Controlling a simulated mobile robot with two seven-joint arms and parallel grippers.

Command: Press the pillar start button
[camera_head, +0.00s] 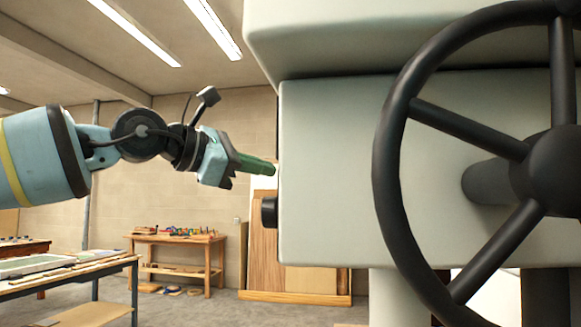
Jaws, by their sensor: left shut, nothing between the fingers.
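A large pale grey-green machine body (335,190) fills the right half of the view. A dark round knob or button (269,211) sticks out of its left side, seen from the side; I cannot tell for sure that it is the start button. My left gripper (272,168) comes in from the left, shut and empty, its green fingers pointing right. The fingertips are close to the machine's left edge in the picture, above the dark knob. I cannot tell whether they touch the machine. My right gripper is not in view.
A big black handwheel (396,150) stands in front of the machine at right. A wooden workbench (178,238) with small items is at the back wall. A work table (75,270) is at lower left. Boards (265,250) lean against the wall behind the machine.

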